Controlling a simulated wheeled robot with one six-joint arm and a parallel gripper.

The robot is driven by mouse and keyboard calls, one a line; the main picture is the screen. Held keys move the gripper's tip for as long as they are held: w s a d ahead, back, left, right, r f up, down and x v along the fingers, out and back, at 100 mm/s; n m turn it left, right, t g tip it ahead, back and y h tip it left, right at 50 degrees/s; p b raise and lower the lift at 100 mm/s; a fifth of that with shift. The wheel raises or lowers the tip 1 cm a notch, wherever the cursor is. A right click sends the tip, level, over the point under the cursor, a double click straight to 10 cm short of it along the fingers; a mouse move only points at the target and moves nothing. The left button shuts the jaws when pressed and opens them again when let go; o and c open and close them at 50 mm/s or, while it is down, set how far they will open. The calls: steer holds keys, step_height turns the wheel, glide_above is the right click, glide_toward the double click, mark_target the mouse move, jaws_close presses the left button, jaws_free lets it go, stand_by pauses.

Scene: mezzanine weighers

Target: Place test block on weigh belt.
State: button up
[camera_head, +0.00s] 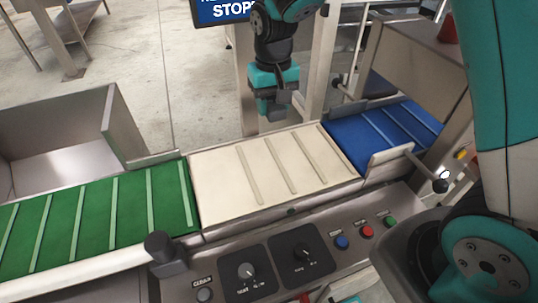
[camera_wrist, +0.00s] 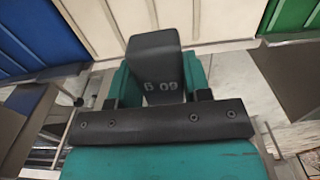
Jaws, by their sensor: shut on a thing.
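The test block (camera_wrist: 153,50) is a dark grey block with pale markings that read upside down. It sits between the teal fingers of my gripper (camera_wrist: 160,78), which is shut on it. In the head view my gripper (camera_head: 270,108) points down near the far edge of the cream belt (camera_head: 218,188), the middle one of three belts. The block is hard to tell from the dark gripper parts there. The cream belt has raised cross ribs and is empty. It also shows at the top of the wrist view (camera_wrist: 205,22), past the block.
A green ribbed belt (camera_head: 92,226) lies left and a blue one (camera_head: 405,128) right. A control panel (camera_head: 225,272) with knobs and buttons runs along the front. A metal bin (camera_head: 55,125) stands at left, a steel housing (camera_head: 420,70) at right. A post (camera_head: 318,70) stands behind my gripper.

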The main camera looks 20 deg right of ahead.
mark_target(272, 165)
step_height(272, 165, down, 18)
steer(key=shift+p, duration=0.3)
steer(key=shift+f, duration=0.1)
steer(key=o, duration=0.9)
step_height(272, 165, up, 12)
steer(key=s+a+r+n+y, duration=0.2)
steer(key=s+a+r+n, duration=0.1)
steer(key=s+r, duration=0.7)
steer(key=s+r+n, duration=0.1)
steer(key=s+r, duration=0.1)
steer(key=s, duration=0.3)
steer(key=s+a+r+n+y, duration=0.1)
steer(key=s+r, duration=0.2)
steer(key=s, duration=0.1)
steer(key=s+r+n+y, duration=0.1)
steer(key=s+r+n, duration=0.1)
steer(key=s, duration=0.3)
steer(key=shift+s+a+r+b, duration=0.15)
steer(key=shift+s+b, duration=0.15)
steer(key=shift+b, duration=0.1)
steer(key=shift+r, duration=0.1)
